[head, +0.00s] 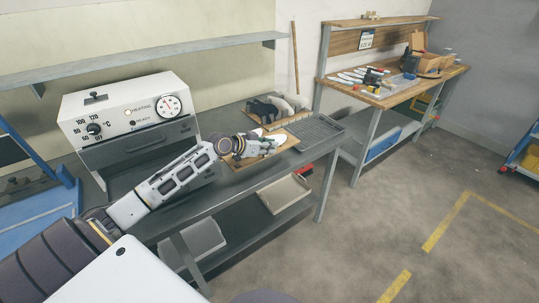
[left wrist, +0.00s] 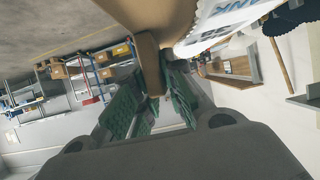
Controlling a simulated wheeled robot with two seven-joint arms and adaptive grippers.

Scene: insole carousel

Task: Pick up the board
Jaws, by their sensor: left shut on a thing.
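The board (head: 246,163) is a flat brown wooden piece at the right part of the dark bench in the head view. My left gripper (head: 268,147) reaches over it from the left and is shut on it, hiding part of it. In the left wrist view the board's brown edge (left wrist: 149,62) sits between the green-padded fingers of my left gripper (left wrist: 155,88). A white item with dark print (left wrist: 222,20) lies along the board there. I cannot tell in the head view whether the board is clear of the bench. My right gripper is not in view.
A heating unit (head: 130,112) with dials stands left on the bench. Behind the gripper, dark and pale shoe-like shapes (head: 278,104) sit on a wooden holder. A grey ribbed tray (head: 316,131) lies to the right. A second workbench (head: 395,92) stands beyond; floor right is open.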

